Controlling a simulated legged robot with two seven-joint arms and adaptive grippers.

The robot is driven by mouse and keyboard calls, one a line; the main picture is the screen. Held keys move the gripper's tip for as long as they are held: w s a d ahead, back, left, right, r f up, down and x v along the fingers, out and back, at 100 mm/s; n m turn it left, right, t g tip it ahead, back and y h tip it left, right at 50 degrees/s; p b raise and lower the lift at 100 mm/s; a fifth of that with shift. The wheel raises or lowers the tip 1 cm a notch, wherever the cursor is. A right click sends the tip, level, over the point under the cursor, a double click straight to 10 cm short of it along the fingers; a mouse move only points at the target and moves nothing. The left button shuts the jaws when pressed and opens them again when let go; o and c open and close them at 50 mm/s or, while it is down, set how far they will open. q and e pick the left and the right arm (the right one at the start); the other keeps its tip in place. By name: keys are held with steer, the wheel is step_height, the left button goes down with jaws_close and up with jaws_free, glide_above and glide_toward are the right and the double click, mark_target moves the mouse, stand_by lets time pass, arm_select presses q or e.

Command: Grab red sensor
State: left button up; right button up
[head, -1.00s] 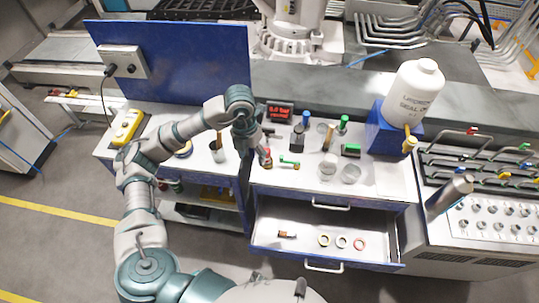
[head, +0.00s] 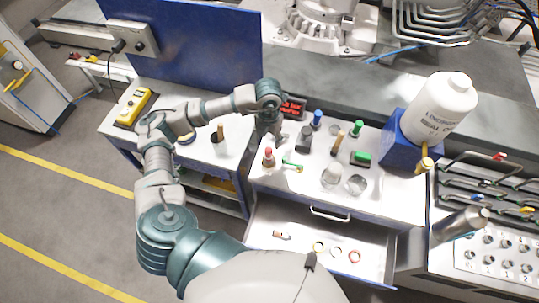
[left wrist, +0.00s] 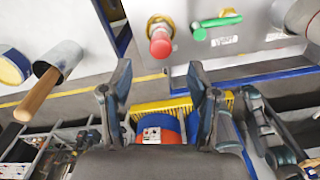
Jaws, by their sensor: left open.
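The red sensor (head: 268,155) has a red cap on a light base and stands on the front left of the white bench top. In the left wrist view the red sensor (left wrist: 160,42) is ahead of the gap between my fingers, near the top. My left gripper (head: 270,141) is just above and behind it in the head view, apart from it as far as I can tell. In the left wrist view the left gripper (left wrist: 158,78) has its two fingers spread with nothing between them. My right gripper is not in view.
A green-handled valve (head: 292,167) lies just right of the sensor. Blue (head: 317,118) and green (head: 356,128) capped parts and clear jars (head: 331,176) stand further right. A wooden-handled tool in a cup (head: 220,132) is left. An open drawer (head: 290,262) juts out below.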

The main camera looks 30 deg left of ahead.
mark_target(269, 149)
arm_select(q)
steer(key=f, duration=0.4)
steer(key=shift+w+a+f, duration=0.25)
steer(key=shift+a, duration=0.05)
steer(key=shift+s+d+f+p, duration=0.2)
steer(key=shift+f+p, duration=0.15)
steer(key=shift+f, duration=0.15)
steer(key=f, duration=0.3)
steer(key=shift+s+d+f+p, duration=0.1)
steer(key=shift+d+f+p, duration=0.2)
steer(key=shift+p, duration=0.1)
steer(key=shift+f, duration=0.35)
steer(key=shift+a, duration=0.3)
steer(key=c, duration=0.6)
jaws_close()
steer(key=shift+d, duration=0.1)
